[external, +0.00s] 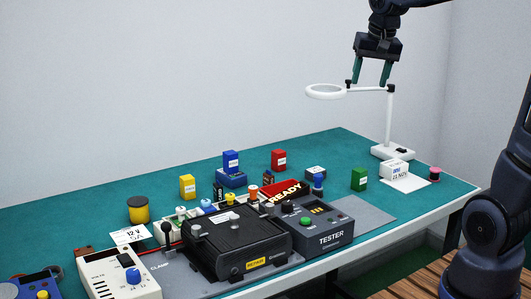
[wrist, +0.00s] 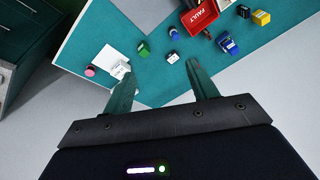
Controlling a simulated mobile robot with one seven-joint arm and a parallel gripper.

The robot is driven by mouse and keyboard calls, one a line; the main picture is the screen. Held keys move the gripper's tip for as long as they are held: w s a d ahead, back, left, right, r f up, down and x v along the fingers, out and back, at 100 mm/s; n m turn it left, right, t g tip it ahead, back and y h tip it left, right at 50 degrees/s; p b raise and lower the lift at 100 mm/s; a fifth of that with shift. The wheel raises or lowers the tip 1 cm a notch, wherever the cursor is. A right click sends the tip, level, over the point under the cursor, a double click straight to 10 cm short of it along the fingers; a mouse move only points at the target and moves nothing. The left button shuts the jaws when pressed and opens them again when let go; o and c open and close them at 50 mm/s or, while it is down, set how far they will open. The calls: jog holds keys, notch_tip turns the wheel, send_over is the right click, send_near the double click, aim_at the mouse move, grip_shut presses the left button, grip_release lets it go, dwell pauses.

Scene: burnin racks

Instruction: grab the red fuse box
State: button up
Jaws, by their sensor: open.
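The red fuse box (external: 279,160) is a small upright red block with a white label, standing on the green mat toward the back of the table in the external view. I cannot pick it out for sure in the wrist view. My gripper (external: 371,80) is high above the right part of the table, to the right of the red box and well apart from it. Its two green fingers point down, spread and empty. The wrist view also shows my gripper (wrist: 161,75) open, with nothing between the fingers.
A white ring lamp (external: 390,120) stands close to my gripper. A blue box (external: 231,160), yellow box (external: 187,187) and green box (external: 359,179) stand around the red one. A red bin (external: 285,190) and the tester (external: 316,224) are in front. Bare mat lies behind the red box.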

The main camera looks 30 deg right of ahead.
jog(key=w+f+m+g, duration=0.1)
jog(key=w+f+m, duration=0.2)
jog(key=w, duration=1)
jog(key=m+g, duration=0.2)
jog(key=m, duration=0.7)
send_over(279, 151)
jog(key=f, duration=2.2)
jog(key=shift+s+a+f, duration=0.15)
jog(key=shift+s+f, duration=0.05)
jog(key=shift+f, duration=0.1)
jog(key=shift+w+f, duration=0.2)
jog(key=shift+f, duration=5.5)
jog(key=c, duration=1.1)
jog(key=shift+o, duration=0.2)
jog(key=shift+r, duration=0.15)
